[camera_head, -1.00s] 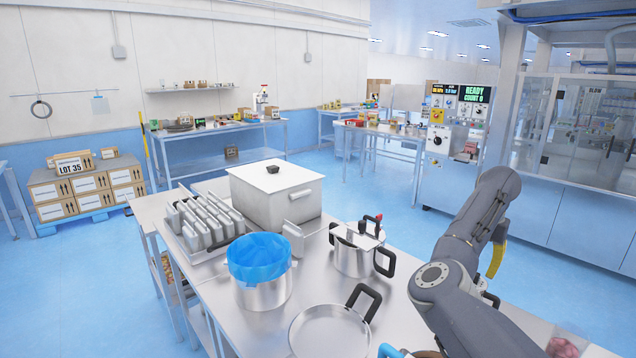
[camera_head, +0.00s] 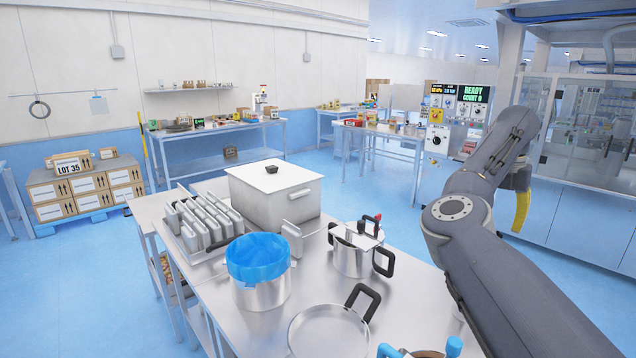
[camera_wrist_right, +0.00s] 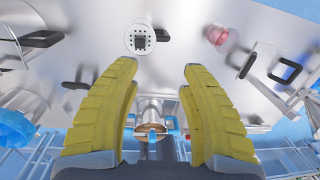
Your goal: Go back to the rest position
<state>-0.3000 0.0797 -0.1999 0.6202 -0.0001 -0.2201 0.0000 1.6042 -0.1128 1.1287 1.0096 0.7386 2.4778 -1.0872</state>
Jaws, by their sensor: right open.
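My right gripper (camera_head: 521,210) shows one yellow finger in the head view, past the right end of my raised arm and above the floor beyond the table. In the right wrist view both yellow fingers of the gripper (camera_wrist_right: 159,80) are spread well apart with nothing between their tips. The steel table (camera_head: 312,268) lies below and to the left of it in the head view. My left gripper is in neither view.
A pot with a blue liner (camera_head: 258,258), a lidded pot (camera_head: 352,258), a pan (camera_head: 330,335), a white box (camera_head: 275,195) and a rack of pouches (camera_head: 205,220) stand on the table. A machine with a display (camera_head: 455,120) stands behind.

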